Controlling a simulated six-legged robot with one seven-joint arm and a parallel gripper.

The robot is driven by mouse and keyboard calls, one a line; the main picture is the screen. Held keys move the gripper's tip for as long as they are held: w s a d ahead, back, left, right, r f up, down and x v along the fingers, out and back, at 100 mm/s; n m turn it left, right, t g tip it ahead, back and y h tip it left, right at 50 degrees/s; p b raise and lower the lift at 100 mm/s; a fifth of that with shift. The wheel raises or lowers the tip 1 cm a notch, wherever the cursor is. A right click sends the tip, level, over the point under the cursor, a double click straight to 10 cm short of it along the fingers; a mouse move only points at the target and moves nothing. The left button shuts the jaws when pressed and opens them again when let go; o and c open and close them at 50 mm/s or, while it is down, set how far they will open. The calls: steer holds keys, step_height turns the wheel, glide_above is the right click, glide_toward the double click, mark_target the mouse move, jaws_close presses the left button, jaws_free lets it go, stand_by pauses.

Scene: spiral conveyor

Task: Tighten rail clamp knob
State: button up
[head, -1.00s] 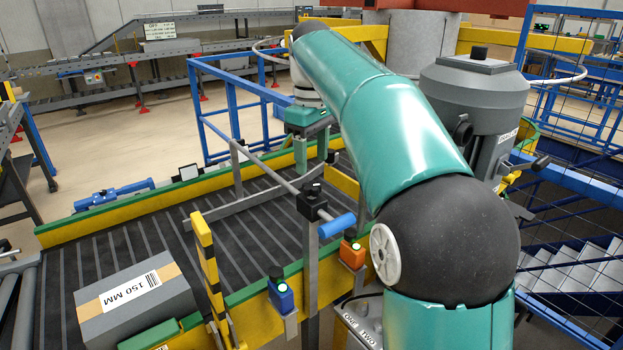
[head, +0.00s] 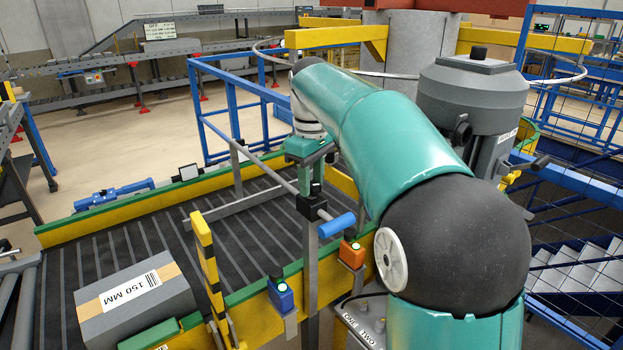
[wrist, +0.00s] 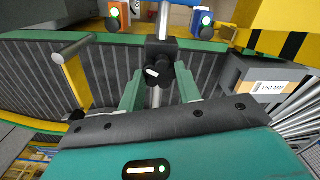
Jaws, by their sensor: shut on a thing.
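The rail clamp (head: 311,206) is a black block on top of a grey post, with a grey rod running through it to a blue end grip. Its black lobed knob (wrist: 157,73) with a white mark shows in the wrist view. My gripper (head: 310,178) is at the clamp, on the conveyor side. In the wrist view my gripper (wrist: 158,84) has a green finger on each side of the knob, shut on it. Exact finger contact is partly hidden by the knob and the dark gripper edge.
A grey carton labelled 150 MM (head: 134,300) lies on the dark conveyor (head: 110,245). A yellow-black striped post (head: 208,265), a blue sensor (head: 281,295) and an orange sensor (head: 352,253) stand near the clamp. A grey guide rail (head: 230,205) runs above the belt.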

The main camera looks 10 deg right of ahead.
steer(key=shift+m, duration=0.3)
steer(key=m, duration=1.1)
steer(key=shift+m, duration=2.2)
steer(key=o, duration=1)
steer(key=shift+c, duration=0.2)
